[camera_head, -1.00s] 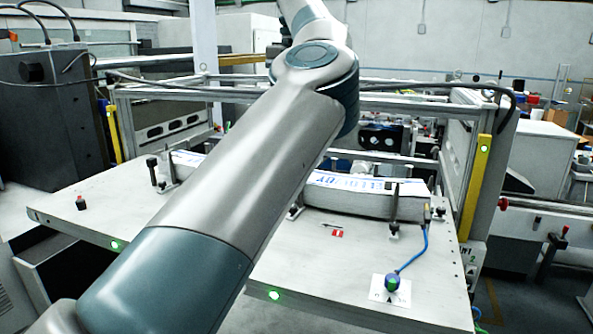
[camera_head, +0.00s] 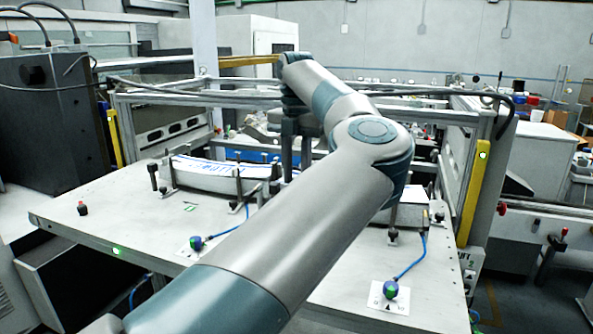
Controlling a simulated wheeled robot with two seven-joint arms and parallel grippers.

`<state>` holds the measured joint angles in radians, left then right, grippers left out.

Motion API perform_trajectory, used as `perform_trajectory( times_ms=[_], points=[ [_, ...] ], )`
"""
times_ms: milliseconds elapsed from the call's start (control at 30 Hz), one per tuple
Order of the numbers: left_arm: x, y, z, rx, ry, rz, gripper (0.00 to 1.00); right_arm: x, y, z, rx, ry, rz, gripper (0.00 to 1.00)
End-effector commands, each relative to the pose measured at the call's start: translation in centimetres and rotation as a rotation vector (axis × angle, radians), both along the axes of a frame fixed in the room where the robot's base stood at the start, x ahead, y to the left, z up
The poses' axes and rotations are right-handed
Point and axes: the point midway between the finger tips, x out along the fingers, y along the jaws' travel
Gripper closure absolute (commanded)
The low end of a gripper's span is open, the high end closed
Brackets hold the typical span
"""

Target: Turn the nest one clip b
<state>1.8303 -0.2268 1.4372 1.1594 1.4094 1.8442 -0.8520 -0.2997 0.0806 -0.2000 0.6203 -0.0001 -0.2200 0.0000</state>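I cannot tell which clip is clip b. My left gripper (camera_head: 294,170) points down between the two stacks, near the left stack's right end. Its fingertips are small and partly covered, so contact and opening are unclear. My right gripper is out of view.
The front-left tabletop (camera_head: 120,215) is clear. An aluminium frame (camera_head: 150,100) with yellow posts surrounds the table.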

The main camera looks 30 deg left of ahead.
Motion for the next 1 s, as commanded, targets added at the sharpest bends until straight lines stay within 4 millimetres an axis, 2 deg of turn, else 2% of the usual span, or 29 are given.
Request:
perform_trajectory(
  times_ms=[167, 200, 300, 733, 1000],
  points=[
    [0.01, -0.01, -0.03, 0.0, 0.0, 0.0, 0.73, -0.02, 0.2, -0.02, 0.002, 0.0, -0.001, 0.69],
    [0.01, 0.0, -0.03, 0.0, 0.0, 0.0, 0.76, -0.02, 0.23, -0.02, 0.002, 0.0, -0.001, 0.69],
    [0.01, 0.0, -0.02, 0.0, 0.0, 0.0, 1.0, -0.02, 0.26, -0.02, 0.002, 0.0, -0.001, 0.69],
    [0.01, -0.04, 0.0, 0.001, 0.0, 0.027, 1.0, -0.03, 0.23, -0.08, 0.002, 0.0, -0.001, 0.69],
    [0.09, -0.28, 0.0, 0.001, 0.0, 0.143, 1.0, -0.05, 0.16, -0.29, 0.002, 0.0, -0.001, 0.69]
  ],
)
